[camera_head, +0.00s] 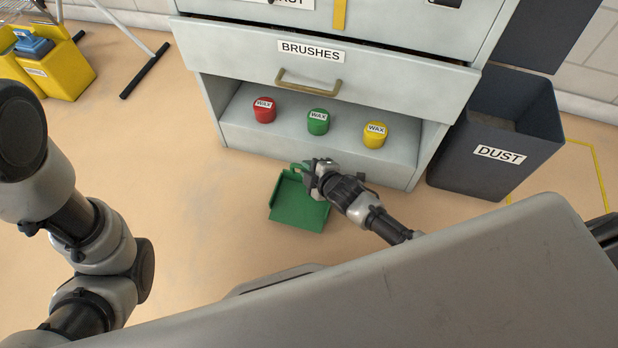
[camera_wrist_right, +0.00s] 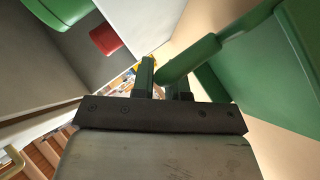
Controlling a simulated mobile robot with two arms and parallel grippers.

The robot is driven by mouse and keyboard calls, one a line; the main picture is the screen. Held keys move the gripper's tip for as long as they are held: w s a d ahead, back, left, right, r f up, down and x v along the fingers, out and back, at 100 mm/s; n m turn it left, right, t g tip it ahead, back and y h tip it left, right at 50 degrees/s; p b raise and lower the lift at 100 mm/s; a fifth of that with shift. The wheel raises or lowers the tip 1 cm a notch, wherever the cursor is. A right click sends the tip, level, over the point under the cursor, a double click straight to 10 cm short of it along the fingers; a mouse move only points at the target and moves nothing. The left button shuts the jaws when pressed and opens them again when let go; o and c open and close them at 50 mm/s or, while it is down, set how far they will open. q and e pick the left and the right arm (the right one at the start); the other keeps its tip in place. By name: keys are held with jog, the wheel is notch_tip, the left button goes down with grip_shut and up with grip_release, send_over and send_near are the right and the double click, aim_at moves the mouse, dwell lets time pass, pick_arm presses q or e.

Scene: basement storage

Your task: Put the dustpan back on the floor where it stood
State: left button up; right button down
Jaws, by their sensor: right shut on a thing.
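The green dustpan (camera_head: 299,207) is at or just above the floor in front of the grey cabinet, with its pan toward me. I cannot tell whether it touches the floor. My right gripper (camera_head: 307,176) is shut on the dustpan's handle at its cabinet side. In the right wrist view the green dustpan (camera_wrist_right: 262,70) fills the right side, and its handle meets my right gripper's fingers (camera_wrist_right: 165,88). The fingers partly hide the handle. My left arm shows at the left of the head view, but its gripper is out of view.
The cabinet (camera_head: 232,118) has a drawer labelled BRUSHES (camera_head: 311,52), partly pulled out. Red (camera_head: 264,112), green (camera_head: 318,124) and yellow (camera_head: 375,137) wax tins stand on its low shelf. A dark DUST bin (camera_head: 485,165) stands right. Floor left of the dustpan is clear.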

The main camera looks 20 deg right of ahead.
aim_at(301, 196)
notch_tip(301, 196, down, 3)
jog(key=shift+f+b, duration=0.1)
jog(key=shift+b, duration=0.8)
jog(key=shift+r, duration=0.2)
jog(key=shift+f, duration=0.1)
